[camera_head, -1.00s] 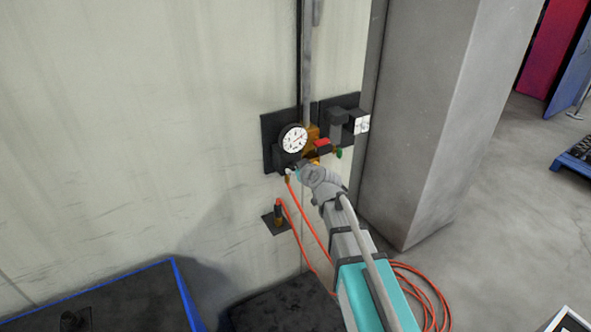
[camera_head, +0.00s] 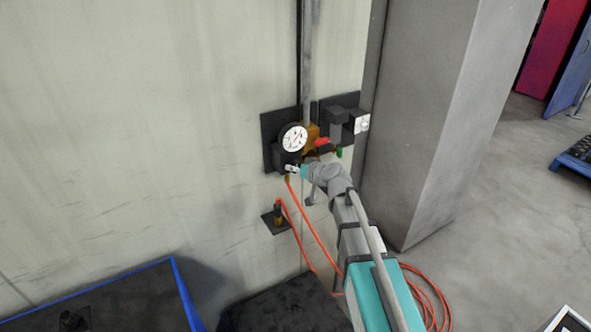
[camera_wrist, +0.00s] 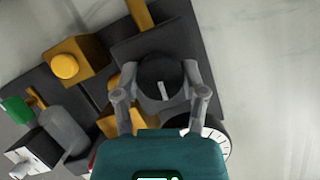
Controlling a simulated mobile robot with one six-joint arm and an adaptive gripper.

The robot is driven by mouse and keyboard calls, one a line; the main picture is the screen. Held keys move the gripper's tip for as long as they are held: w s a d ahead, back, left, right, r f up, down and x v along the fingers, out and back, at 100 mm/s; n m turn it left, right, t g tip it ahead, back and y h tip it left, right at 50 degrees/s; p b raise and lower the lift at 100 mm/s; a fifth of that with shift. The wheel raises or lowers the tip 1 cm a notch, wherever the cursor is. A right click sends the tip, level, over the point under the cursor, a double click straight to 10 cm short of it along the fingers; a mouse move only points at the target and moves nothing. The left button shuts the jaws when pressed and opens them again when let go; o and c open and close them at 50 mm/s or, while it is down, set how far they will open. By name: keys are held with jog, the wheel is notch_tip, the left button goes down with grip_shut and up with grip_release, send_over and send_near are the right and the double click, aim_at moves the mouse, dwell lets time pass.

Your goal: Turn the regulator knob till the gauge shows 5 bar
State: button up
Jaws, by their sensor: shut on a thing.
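The regulator knob (camera_wrist: 161,80) is a dark round knob with a pale index mark, in the middle of the wrist view. My gripper (camera_wrist: 161,92) is shut on it, with one grey finger on each side. In the head view my gripper (camera_head: 297,170) is at the lower part of the wall unit, just below the gauge, and mostly hides the knob. The gauge (camera_head: 294,138) has a round white face with a dark rim and a red mark. The needle reading is too small to tell. In the wrist view only part of the gauge face (camera_wrist: 212,134) shows behind my gripper.
Brass fittings, a red part (camera_head: 322,143) and a green part (camera_head: 339,153) sit right of the gauge. An orange hose (camera_head: 309,233) hangs below. A grey pillar (camera_head: 420,120) stands close on the right. A blue-edged dark surface (camera_head: 120,295) is at lower left.

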jog(key=shift+s+f+m+y, duration=0.1)
jog(key=shift+m+y, duration=0.2)
dwell(0.4)
jog(key=o, duration=1.1)
jog(key=shift+o, duration=0.2)
jog(key=s+d+f+m+g+h+b, duration=0.3)
jog(key=s+d+f+g+h+b, duration=0.6)
jog(key=s+d+f, duration=1.3)
jog(key=s+f+g+b, duration=0.1)
jog(key=s+b, duration=0.1)
jog(key=s, duration=0.1)
jog(key=shift+s+d+f+h+b, duration=0.2)
jog(key=shift+f+h+b, duration=0.1)
jog(key=shift+h, duration=0.1)
